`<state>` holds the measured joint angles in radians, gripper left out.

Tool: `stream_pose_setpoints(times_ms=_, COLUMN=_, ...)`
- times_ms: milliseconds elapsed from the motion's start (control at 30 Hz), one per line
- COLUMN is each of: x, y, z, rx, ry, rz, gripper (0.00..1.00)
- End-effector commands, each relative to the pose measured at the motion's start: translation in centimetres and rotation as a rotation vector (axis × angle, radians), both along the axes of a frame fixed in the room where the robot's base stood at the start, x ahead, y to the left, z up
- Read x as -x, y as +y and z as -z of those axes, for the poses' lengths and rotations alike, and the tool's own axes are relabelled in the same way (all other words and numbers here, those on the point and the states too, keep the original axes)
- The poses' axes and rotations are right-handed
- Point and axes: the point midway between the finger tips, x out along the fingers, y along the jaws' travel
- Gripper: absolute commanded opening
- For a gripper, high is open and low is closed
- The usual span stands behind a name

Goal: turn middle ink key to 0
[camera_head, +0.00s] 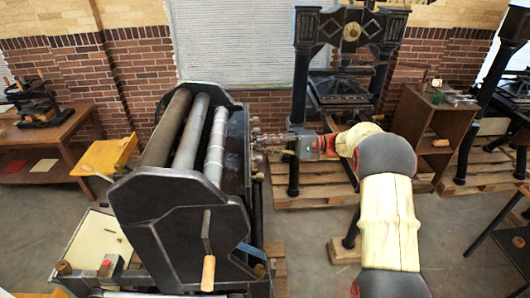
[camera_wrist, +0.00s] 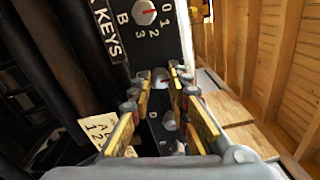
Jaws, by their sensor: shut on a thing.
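The ink key panel (camera_wrist: 125,65) is a dark strip on the side of the press, with white lettering and round grey knobs. The knob by letter B (camera_wrist: 143,12) has a red mark and a 0 to 3 scale. The knob by letter D (camera_wrist: 168,120) lies below, seen between my fingers. My gripper (camera_wrist: 163,76) is shut on the middle ink key between these two. The fingertips hide most of that key and its scale, so its setting cannot be read. In the head view my gripper (camera_head: 262,140) reaches left to the press side.
The roller press (camera_head: 175,225) with its wooden-handled crank (camera_head: 208,272) stands left of my arm. A tall black press (camera_head: 350,95) on a pallet (camera_head: 310,190) stands behind. A brown cabinet (camera_head: 425,125) is at the right. Open grey floor lies at the lower right.

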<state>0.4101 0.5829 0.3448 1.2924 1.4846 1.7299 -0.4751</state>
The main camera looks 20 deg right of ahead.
Motion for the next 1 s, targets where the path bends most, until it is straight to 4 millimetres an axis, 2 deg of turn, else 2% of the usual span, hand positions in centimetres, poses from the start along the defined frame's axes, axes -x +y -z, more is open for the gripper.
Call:
stream_pose_setpoints(times_ms=567, x=-0.01, y=0.0, z=0.02, rx=0.007, ry=-0.036, rz=0.0, gripper=0.0)
stream_pose_setpoints(times_ms=600, x=-0.01, y=0.0, z=0.02, rx=0.007, ry=-0.036, rz=0.0, gripper=0.18)
stream_pose_setpoints(times_ms=900, x=-0.01, y=0.0, z=0.01, rx=0.007, ry=-0.036, rz=0.0, gripper=0.35)
stream_pose_setpoints(times_ms=1000, x=0.0, y=0.0, z=0.0, rx=0.007, ry=-0.036, rz=0.0, gripper=0.37)
